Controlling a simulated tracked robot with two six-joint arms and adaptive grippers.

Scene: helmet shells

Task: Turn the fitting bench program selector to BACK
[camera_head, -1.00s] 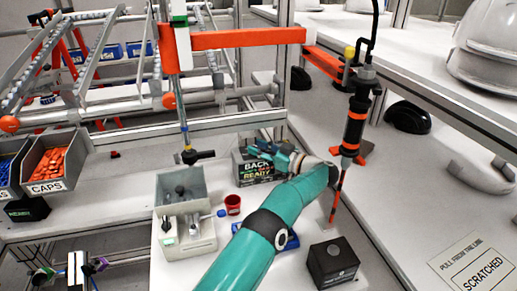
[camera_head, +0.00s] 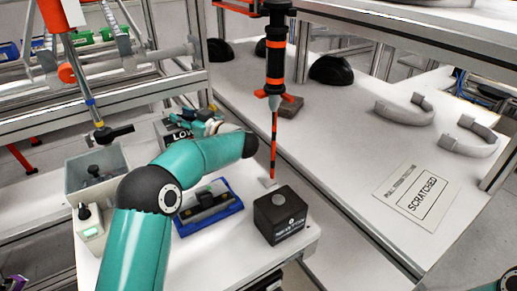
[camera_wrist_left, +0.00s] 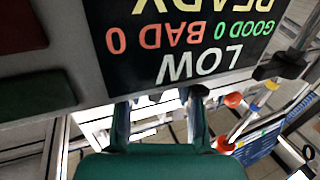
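The fitting bench's dark display box (camera_head: 172,131) stands at the back of the white bench, partly hidden by my left arm; its visible text reads LOW. In the left wrist view its screen (camera_wrist_left: 190,40) is upside down and reads LOW, GOOD 0, BAD 0, READY. My left gripper (camera_head: 208,122) is beside the box's right side in the head view. In the left wrist view the left gripper (camera_wrist_left: 160,103) has its fingers apart at the screen's edge, with nothing clearly held between them. I cannot make out the selector knob.
On the bench are a grey bin (camera_head: 95,170), a blue tray with a dark block (camera_head: 208,207) and a black box (camera_head: 280,215). A hanging orange-and-black screwdriver (camera_head: 274,75) comes down right of my left arm.

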